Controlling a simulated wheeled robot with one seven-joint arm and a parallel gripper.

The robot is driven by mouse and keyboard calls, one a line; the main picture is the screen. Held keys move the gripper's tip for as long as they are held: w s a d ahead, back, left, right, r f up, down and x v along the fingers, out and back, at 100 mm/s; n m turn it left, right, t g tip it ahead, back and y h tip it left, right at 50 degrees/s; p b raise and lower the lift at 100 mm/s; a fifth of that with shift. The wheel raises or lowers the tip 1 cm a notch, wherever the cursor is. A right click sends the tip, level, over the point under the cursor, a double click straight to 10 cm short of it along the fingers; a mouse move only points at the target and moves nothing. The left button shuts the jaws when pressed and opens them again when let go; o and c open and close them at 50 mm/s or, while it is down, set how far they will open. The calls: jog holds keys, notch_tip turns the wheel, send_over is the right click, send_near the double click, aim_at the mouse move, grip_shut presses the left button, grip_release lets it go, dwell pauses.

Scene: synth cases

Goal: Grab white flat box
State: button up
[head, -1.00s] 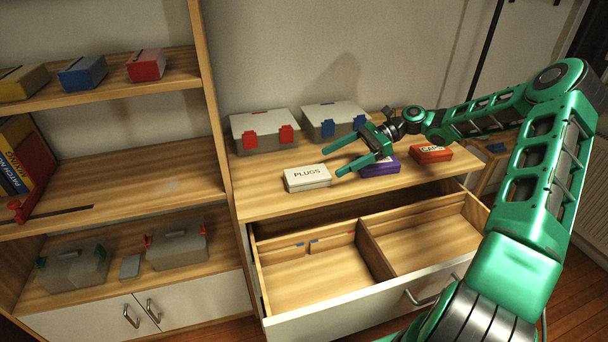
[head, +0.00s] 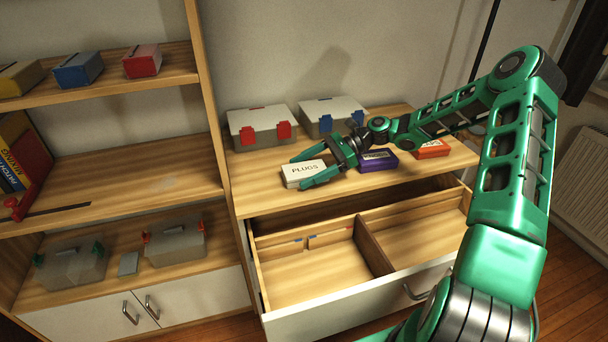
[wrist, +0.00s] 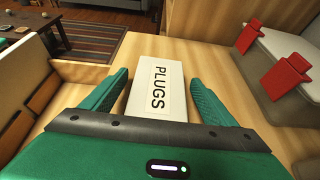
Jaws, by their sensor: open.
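The white flat box (head: 303,173), labelled PLUGS, lies on the wooden top of the drawer unit near its left part. In the wrist view the white box (wrist: 155,92) lies lengthwise between the two green fingers. My gripper (head: 312,170) is open, with one finger on each side of the box. In the wrist view my gripper (wrist: 160,92) shows a small gap between each finger and the box. The near end of the box is hidden by the gripper body.
A purple box (head: 378,161) and an orange-red box (head: 432,148) lie to the right on the same top. Two lidded cases, one with red latches (head: 262,125) and one with blue latches (head: 333,114), stand behind. The open divided drawer (head: 310,275) is below in front.

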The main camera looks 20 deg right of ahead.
jog(key=c, duration=1.2)
